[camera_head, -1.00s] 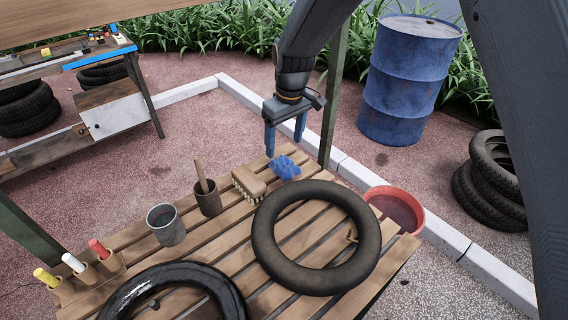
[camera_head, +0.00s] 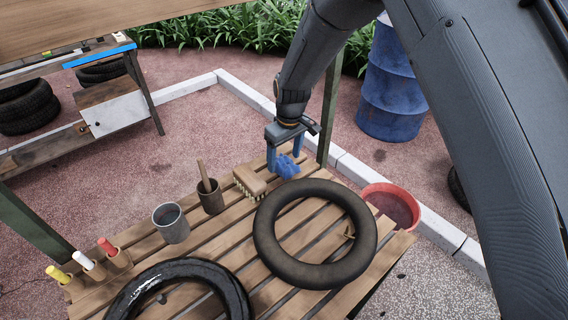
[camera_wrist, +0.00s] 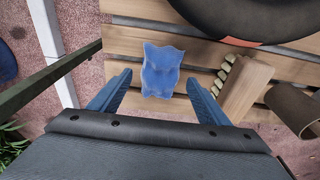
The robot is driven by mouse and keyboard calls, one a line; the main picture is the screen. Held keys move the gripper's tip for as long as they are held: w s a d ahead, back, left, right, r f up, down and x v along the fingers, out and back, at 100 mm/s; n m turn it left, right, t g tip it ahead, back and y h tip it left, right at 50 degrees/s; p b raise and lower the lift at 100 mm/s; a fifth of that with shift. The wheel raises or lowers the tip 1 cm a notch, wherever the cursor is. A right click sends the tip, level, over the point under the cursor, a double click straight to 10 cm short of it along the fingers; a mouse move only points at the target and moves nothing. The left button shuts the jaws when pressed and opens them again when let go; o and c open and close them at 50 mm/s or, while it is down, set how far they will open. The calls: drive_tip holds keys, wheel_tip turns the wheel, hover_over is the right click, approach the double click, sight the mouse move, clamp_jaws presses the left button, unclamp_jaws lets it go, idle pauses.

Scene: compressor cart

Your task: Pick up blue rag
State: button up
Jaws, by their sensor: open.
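The blue rag (camera_head: 287,167) is a small crumpled cloth at the far edge of the slatted wooden table (camera_head: 205,247). In the wrist view the rag (camera_wrist: 161,70) lies ahead of and between my two open fingers, with a gap on each side. My gripper (camera_head: 284,157) is open and points down at the rag from above. In the head view its fingers overlap the rag's upper part, and I cannot tell whether they touch it. In the wrist view the gripper's fingers (camera_wrist: 156,92) hold nothing.
A wooden brush (camera_head: 249,182) lies just left of the rag, close to one finger. A black inner tube (camera_head: 264,235) lies in front. A cup with a wooden handle (camera_head: 211,200) and a grey cup (camera_head: 171,225) stand left. A red basin (camera_head: 413,207) and a green post (camera_head: 329,110) are right.

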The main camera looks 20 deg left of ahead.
sight(284, 160)
drive_tip(key=c, duration=1.1)
drive_tip(key=shift+c, duration=0.2)
wheel_tip(284, 160, up, 10)
drive_tip(key=b, duration=0.3)
